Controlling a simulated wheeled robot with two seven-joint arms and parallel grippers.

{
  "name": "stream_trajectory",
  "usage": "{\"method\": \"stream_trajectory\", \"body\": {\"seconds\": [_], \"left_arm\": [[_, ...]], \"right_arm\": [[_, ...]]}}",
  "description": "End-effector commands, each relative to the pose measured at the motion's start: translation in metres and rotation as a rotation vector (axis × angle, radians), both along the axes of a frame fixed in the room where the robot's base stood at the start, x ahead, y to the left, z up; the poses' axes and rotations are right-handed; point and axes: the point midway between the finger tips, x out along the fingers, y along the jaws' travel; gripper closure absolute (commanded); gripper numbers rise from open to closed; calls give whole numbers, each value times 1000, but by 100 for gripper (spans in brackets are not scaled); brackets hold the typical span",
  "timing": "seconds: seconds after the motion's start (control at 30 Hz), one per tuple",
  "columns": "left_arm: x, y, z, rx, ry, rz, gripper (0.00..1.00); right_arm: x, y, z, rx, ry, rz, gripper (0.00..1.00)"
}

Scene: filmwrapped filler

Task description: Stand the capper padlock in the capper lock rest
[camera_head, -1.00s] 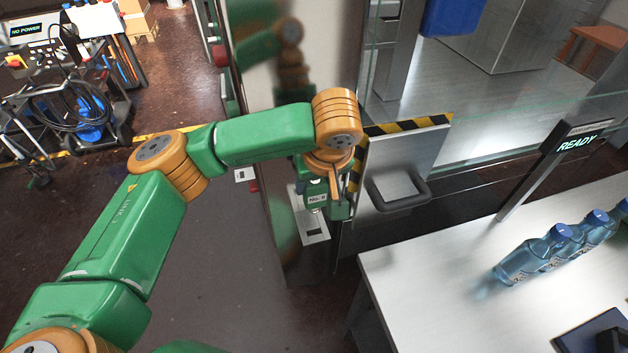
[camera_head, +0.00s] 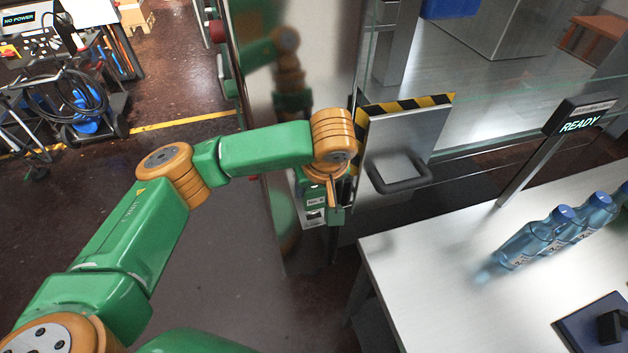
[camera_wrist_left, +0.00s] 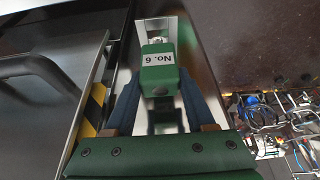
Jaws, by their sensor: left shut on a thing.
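The capper padlock, a green block with a white "No. 6" label, shows in the left wrist view (camera_wrist_left: 158,78) and small in the head view (camera_head: 315,194). My left gripper (camera_head: 326,200) is shut on it, with a finger on each side in the left wrist view (camera_wrist_left: 158,90). The padlock is beside the machine's panel. A pale plate (camera_head: 315,217) with a dark opening shows just below it in the head view; it may be the capper lock rest, partly hidden. I cannot tell whether the padlock touches it. My right gripper is not in view.
A door with a black handle (camera_head: 398,178) and striped edge (camera_head: 420,103) is close right of the gripper. A white table (camera_head: 430,260) holds blue bottles (camera_head: 535,240) and a dark pad (camera_head: 575,335). A READY sign (camera_head: 580,122) stands behind.

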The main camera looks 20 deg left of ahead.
Motion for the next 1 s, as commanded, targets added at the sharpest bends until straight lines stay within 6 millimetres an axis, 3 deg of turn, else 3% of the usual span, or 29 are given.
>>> {"method": "stream_trajectory", "body": {"seconds": [0.43,1.0], "left_arm": [[0,0,-34,0,1,-1,100],[0,0,-37,0,1,-1,100]], "right_arm": [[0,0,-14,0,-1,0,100],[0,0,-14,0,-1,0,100]]}}
